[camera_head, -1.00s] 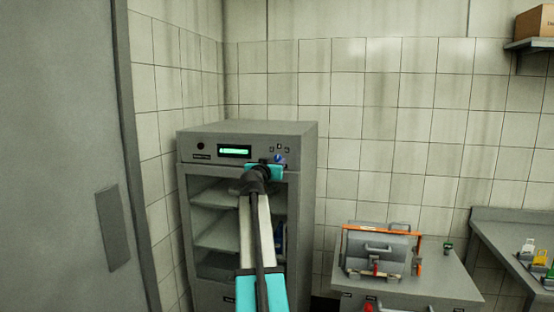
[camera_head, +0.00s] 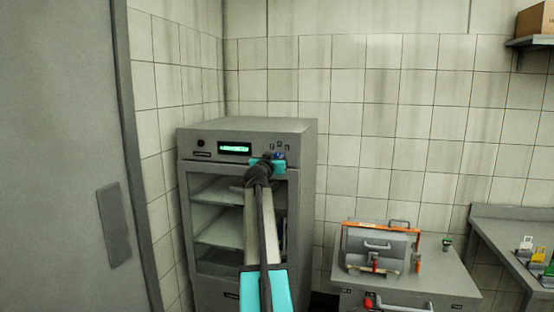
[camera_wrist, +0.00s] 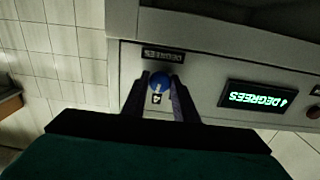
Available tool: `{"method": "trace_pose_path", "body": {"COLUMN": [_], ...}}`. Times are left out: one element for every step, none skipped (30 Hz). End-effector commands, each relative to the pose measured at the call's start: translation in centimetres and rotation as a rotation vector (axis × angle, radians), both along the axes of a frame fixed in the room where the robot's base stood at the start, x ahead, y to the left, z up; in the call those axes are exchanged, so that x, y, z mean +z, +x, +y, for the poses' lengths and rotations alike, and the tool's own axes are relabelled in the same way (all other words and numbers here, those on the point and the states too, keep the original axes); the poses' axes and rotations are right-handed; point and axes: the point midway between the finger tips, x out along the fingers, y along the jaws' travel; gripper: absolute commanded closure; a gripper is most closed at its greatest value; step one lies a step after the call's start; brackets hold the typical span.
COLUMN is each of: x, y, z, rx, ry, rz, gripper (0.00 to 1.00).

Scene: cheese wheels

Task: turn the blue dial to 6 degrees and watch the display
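The blue dial (camera_wrist: 160,82) is on the front panel of the grey cabinet (camera_head: 307,170), and in the head view (camera_head: 279,156) it shows just beyond my gripper (camera_head: 267,164). In the wrist view the fingers of my gripper (camera_wrist: 161,79) stand apart, one on each side of the dial. I cannot tell whether they touch it. A small white tag with a dark mark shows between the fingers beside the dial. The display (camera_wrist: 257,98) is lit green and reads 4 DEGREES, upside down in the wrist view. In the head view the display (camera_head: 235,149) is too small to read.
The cabinet has shelves behind its front below the panel. A grey bench (camera_head: 450,280) with an orange-framed device (camera_head: 378,245) stands to the right. A grey door (camera_head: 60,160) is at the left. Tiled wall lies behind.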

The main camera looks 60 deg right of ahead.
Motion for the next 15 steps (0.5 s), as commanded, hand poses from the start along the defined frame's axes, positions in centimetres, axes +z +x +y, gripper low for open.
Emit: {"method": "trace_pose_path", "body": {"x": [0.0, 0.0, 0.0, 0.01, 0.0, 0.0, -0.01, -0.01, -0.03, -0.03, -0.05, -0.06, -0.07, -0.09, -0.11], "y": [0.01, 0.01, 0.01, 0.01, 0.01, 0.01, 0.01, 0.01, 0.01, 0.01, 0.01, 0.01, 0.02, 0.01, 0.01], "z": [0.01, 0.01, 0.01, 0.0, 0.0, 0.0, 0.0, 0.0, 0.0, -0.01, -0.01, -0.01, -0.02, -0.02, -0.02], "rx": [0.0, 0.0, 0.0, 0.0, 0.0, 0.0, 0.0, 0.0, 0.0, 0.0, 0.0, 0.0, 0.001, 0.001, 0.001], "ry": [0.0, 0.0, 0.0, 0.0, 0.0, -0.001, -0.001, -0.002, -0.003, -0.004, -0.005, -0.008, -0.01, -0.012, -0.016], "rz": [0.0, 0.0, 0.0, 0.0, 0.001, 0.002, 0.003, 0.005, 0.009, 0.012, 0.017, 0.026, 0.031, 0.039, 0.051], "gripper": [0.93, 0.96, 0.96, 0.96, 0.96, 0.96, 0.96, 0.96, 0.96, 0.96, 0.96, 0.96, 0.96, 0.96, 0.96]}}
